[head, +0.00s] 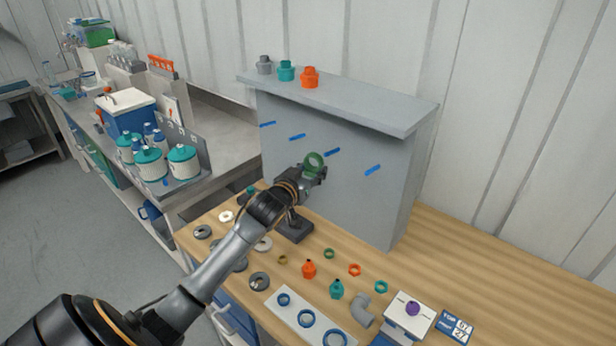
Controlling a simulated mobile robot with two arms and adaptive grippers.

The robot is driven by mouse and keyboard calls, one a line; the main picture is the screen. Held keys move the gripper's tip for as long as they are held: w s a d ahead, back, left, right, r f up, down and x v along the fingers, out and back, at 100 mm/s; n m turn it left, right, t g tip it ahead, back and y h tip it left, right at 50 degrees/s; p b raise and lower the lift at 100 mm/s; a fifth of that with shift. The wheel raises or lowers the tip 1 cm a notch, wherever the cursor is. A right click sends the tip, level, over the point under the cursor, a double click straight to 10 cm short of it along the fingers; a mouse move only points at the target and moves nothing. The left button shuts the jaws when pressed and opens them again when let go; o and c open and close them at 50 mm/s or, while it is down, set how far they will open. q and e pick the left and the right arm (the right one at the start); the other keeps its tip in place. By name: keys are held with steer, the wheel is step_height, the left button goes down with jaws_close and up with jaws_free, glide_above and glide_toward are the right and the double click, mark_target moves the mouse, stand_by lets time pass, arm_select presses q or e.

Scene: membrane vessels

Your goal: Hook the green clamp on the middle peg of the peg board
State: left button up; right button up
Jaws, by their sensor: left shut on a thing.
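The green clamp (314,158), a ring, is held up in front of the grey peg board (384,215). My left gripper (311,172) is shut on its lower part. Several blue pegs stick out of the board in a sloping row. In the picture the clamp lies just below and between a peg (297,136) on its left and a peg (332,152) on its right. I cannot tell its depth gap to the board. No ring hangs on the pegs I see. My right gripper is out of view.
Grey, teal and orange fittings (286,70) stand on the board's top shelf. The wooden bench (480,265) below carries loose rings, small fittings and a white plate (290,318) with blue rings. A side bench with white-and-teal vessels (150,165) stands left. Bench right of the board is clear.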

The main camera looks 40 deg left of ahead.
arm_select(q)
steer(key=shift+w+d+b, duration=0.1)
steer(key=shift+w+b, duration=0.35)
steer(key=shift+w, duration=0.35)
steer(key=shift+w+d+f+b, duration=0.1)
steer(key=shift+w+b, duration=0.2)
steer(key=shift+w, duration=0.15)
steer(key=shift+w+d+f+b, duration=0.15)
steer(key=shift+w+b, duration=0.25)
steer(key=shift+w, duration=0.4)
steer(key=shift+w+a+f+b, duration=0.1)
steer(key=shift+w+f+b, duration=0.2)
steer(key=shift+w, duration=0.5)
steer(key=shift+w+d+f+b, duration=0.1)
steer(key=shift+w+b, duration=0.35)
steer(key=shift+w, duration=0.35)
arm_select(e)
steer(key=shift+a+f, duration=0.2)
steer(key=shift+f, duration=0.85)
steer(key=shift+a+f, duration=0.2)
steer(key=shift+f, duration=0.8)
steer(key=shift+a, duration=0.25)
arm_select(q)
steer(key=o, duration=1.2)
